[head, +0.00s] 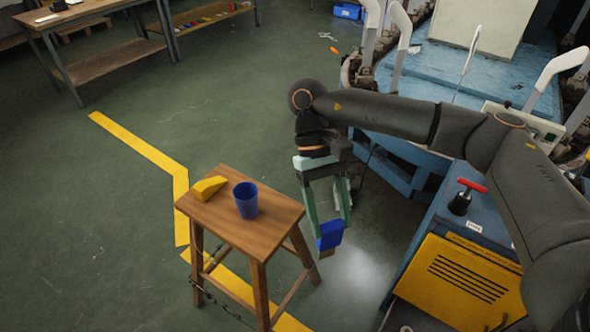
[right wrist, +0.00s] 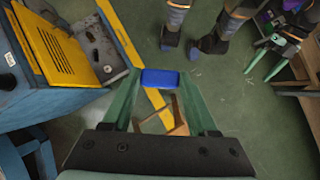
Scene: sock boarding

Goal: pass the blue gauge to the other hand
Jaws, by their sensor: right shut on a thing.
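The blue gauge (head: 330,236) is a small blue block held between the fingertips of my right gripper (head: 333,226). It hangs in the air to the right of the wooden stool. In the right wrist view the blue gauge (right wrist: 164,79) spans the gap between the two green fingers. My left gripper (right wrist: 257,74) shows only in the right wrist view, at the upper right. Its two green fingers are apart with nothing between them. It is well away from the gauge.
The wooden stool (head: 240,227) carries a blue cup (head: 246,200) and a yellow wedge (head: 208,187). A blue and yellow cabinet (head: 465,281) with a red-handled valve (head: 463,195) stands at the right. A workbench (head: 75,13) is at the back left. The green floor between is open.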

